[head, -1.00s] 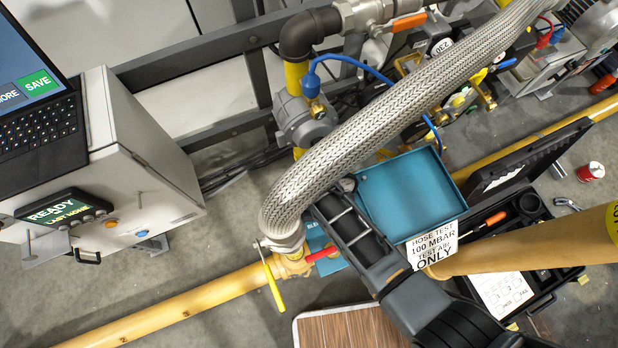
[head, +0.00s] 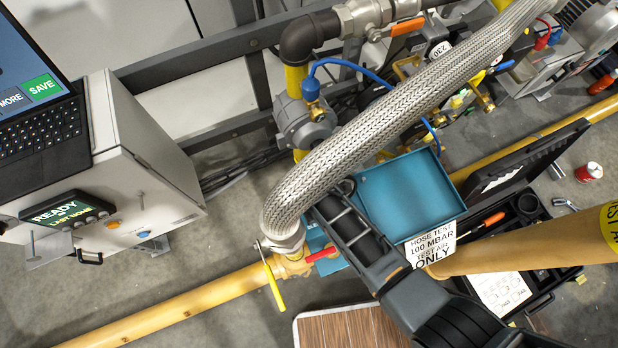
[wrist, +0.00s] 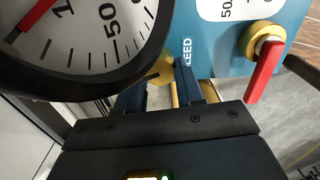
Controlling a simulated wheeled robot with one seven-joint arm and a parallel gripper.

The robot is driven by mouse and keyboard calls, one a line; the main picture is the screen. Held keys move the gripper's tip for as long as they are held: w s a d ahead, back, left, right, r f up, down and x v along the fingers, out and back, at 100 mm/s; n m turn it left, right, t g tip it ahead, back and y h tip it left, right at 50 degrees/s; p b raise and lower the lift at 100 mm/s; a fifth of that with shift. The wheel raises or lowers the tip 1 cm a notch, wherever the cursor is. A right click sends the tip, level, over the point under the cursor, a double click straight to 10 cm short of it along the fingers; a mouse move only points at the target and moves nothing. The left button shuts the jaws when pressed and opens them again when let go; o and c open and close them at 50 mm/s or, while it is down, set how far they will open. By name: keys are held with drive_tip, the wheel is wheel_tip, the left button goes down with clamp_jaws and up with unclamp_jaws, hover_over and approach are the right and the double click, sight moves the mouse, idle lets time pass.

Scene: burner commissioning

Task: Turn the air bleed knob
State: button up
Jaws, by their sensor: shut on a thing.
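The air bleed knob (wrist: 161,70) is a small brass knob on the teal test box, beside the printed word BLEED in the wrist view. My gripper (wrist: 162,88) has its two dark blue fingers on either side of it and is shut on it. The knob's lower part is hidden between the fingers. In the head view my arm reaches over the front of the teal box (head: 400,190); the fingertips and the knob are hidden there.
A large dial gauge (wrist: 85,35) sits close to the left of the fingers. A brass valve with a red lever (wrist: 265,70) is to the right. The braided hose (head: 350,155) arches beside my arm. A yellow lever (head: 273,285) stands on the pipe.

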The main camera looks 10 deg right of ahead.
drive_tip(key=shift+n, duration=1)
drive_tip(key=o, duration=1)
drive_tip(key=shift+o, duration=0.2)
drive_tip(key=shift+r+p, duration=0.95)
drive_tip(key=shift+r, duration=2.95)
